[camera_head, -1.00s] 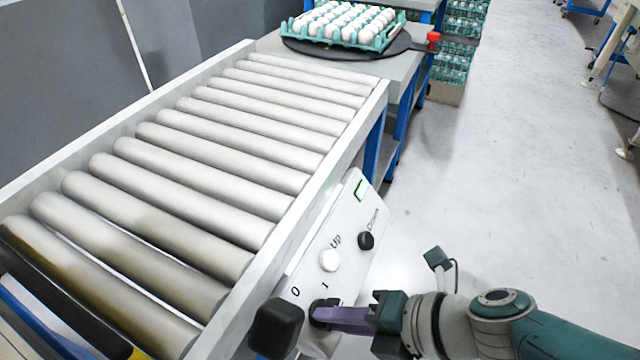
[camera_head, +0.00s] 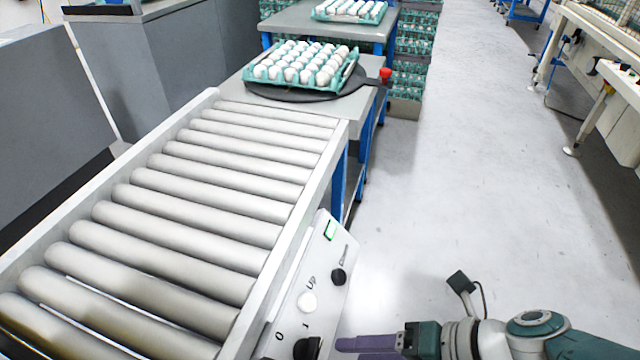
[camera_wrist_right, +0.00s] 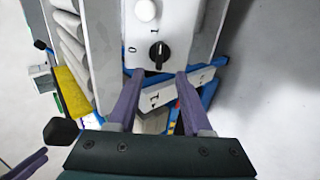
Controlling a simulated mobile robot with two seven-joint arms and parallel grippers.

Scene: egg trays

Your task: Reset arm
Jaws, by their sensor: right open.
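My right gripper (camera_head: 372,344) comes in from the lower right in the head view, with its purple fingers beside the control panel (camera_head: 334,257). In the right wrist view the two fingers (camera_wrist_right: 158,98) are spread apart with nothing between them. The black rotary switch (camera_wrist_right: 159,55), marked 0 and 1, lies beyond the fingertips and apart from them. The switch (camera_head: 307,347) also shows at the bottom edge of the head view. My left gripper is not in the head view.
A roller conveyor (camera_head: 203,188) runs along the left. An egg tray (camera_head: 345,76) full of white eggs sits on a black turntable (camera_head: 290,95) at its far end. A second egg tray (camera_head: 378,17) stands behind. The floor (camera_head: 470,170) on the right is clear.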

